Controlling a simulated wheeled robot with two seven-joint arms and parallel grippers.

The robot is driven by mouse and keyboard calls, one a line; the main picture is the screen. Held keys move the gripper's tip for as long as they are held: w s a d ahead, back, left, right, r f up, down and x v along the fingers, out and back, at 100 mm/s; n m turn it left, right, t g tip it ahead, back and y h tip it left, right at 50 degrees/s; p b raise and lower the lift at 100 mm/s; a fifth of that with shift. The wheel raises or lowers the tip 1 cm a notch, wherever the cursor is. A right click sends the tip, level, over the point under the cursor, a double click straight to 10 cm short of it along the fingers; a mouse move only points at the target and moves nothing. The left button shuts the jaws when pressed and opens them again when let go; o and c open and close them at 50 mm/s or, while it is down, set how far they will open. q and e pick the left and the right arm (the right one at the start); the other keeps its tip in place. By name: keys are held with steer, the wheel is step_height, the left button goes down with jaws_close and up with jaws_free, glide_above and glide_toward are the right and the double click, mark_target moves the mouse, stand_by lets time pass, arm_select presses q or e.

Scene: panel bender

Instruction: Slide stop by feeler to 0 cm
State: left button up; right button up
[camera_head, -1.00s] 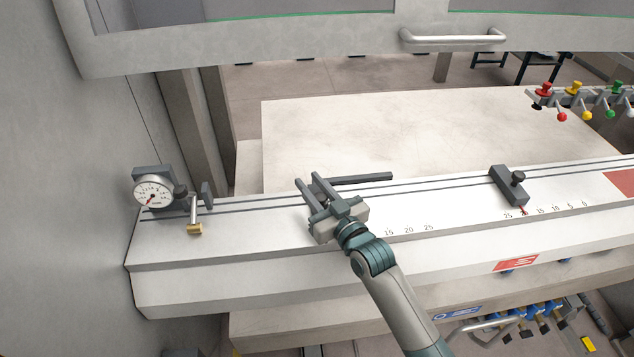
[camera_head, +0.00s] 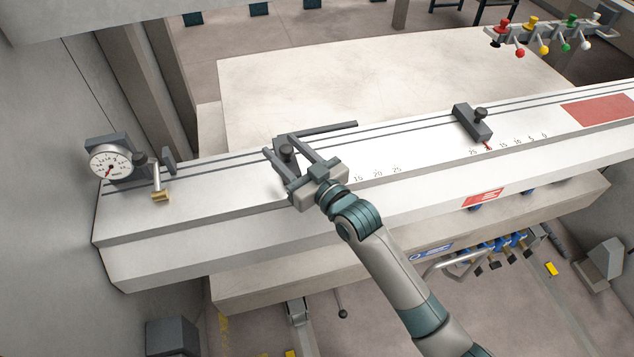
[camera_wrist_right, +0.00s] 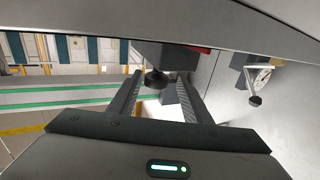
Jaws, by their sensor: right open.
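The stop by the feeler (camera_head: 287,137) is a dark block with a knob and a long thin bar running right over the white beam. My right gripper (camera_head: 279,146) is over it, open, with its fingers either side of the knob (camera_head: 287,149). In the right wrist view the knob (camera_wrist_right: 157,80) shows between the fingertips (camera_wrist_right: 159,75); I cannot tell whether they touch it. The gripper hides much of the stop and the scale below it. The feeler's dial gauge (camera_head: 110,165) is at the beam's left end. My left gripper is not in view.
A second stop (camera_head: 472,122) stands farther right on the white beam (camera_head: 220,205), with a red pointer near the scale numbers. Coloured levers (camera_head: 540,38) are at the back right. A pale table (camera_head: 380,80) lies behind the beam. Rail between gauge and gripper looks clear.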

steer(key=b+v, duration=0.2)
steer(key=v, duration=1)
steer(key=shift+s+b, duration=0.35)
steer(key=shift+b, duration=0.05)
